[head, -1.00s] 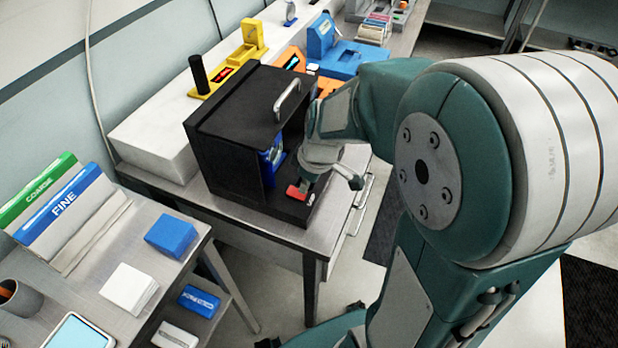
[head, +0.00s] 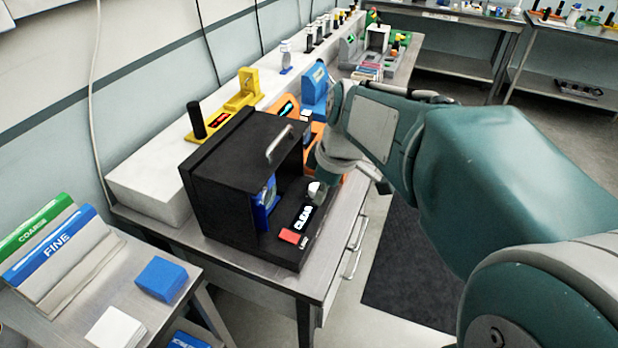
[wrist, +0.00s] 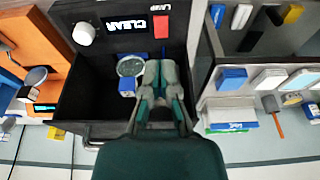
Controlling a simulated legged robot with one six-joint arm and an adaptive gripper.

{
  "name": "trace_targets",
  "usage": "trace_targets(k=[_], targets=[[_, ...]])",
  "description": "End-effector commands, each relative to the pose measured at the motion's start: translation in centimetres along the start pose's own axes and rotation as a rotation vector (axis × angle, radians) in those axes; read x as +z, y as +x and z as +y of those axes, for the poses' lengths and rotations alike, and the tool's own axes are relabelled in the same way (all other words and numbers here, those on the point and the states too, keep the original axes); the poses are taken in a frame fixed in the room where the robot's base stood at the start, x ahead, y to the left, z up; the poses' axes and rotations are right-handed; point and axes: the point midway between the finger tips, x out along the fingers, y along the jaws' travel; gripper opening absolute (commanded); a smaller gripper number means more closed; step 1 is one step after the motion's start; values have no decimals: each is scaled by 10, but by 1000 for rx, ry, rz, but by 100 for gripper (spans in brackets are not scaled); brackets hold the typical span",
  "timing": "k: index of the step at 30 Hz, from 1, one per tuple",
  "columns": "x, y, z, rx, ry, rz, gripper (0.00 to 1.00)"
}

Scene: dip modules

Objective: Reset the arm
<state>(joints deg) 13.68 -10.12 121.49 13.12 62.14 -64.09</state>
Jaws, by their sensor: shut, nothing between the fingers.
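My gripper (wrist: 160,85) is shut and empty in the wrist view, its fingers together over the open-fronted black box. In the head view my wrist is beside the box's open side, and the fingertips cannot be made out clearly. The black box (head: 225,175) has a metal handle on top. Its front panel holds a red button (head: 290,236), a lit display reading CLEAR (head: 303,217) and a pale knob (wrist: 83,33). A blue holder with a round glass piece (wrist: 130,67) is inside the box.
An orange device (wrist: 38,55) stands close beside the box. Yellow (head: 246,90) and blue (head: 315,88) devices are behind it. A side table at the lower left holds coarse and fine files (head: 55,245) and a blue block (head: 161,278).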

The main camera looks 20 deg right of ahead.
Motion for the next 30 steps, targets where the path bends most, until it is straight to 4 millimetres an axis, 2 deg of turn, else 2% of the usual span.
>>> trace_targets(k=[10,13,17,24,30], targets=[[-1,0,-2,2,2,-1,0],[0,-4,-10,24,39,2,0],[6,-14,-36,93,173,21,0],[27,-25,-86,225,496,125,0],[42,-25,-108,275,688,222,0]])
